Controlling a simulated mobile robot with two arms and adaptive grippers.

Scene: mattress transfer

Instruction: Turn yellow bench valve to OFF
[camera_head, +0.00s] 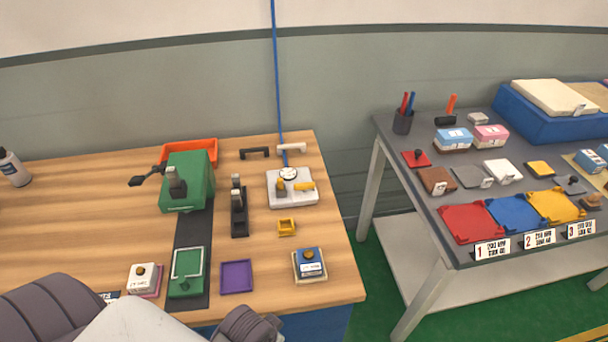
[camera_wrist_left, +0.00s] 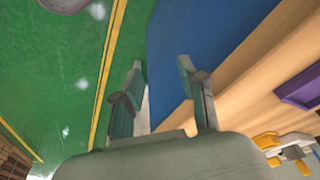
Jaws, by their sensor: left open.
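The yellow bench valve (camera_head: 303,186) is a small yellow lever on a pale grey plate (camera_head: 292,200), at the back right of the wooden bench. A round white gauge stands behind it, and a blue hose runs up the wall from there. My left gripper (camera_wrist_left: 160,75) is open and empty in the left wrist view, above the bench's blue front side and the green floor. In the head view my arm shows at the bottom edge, with its fingers out of sight. A yellow and grey part (camera_wrist_left: 280,145) shows at the lower right of the wrist view; I cannot tell if it is the valve.
A green press (camera_head: 187,182) stands further left. A grey table (camera_head: 430,228) with several items is across a gap.

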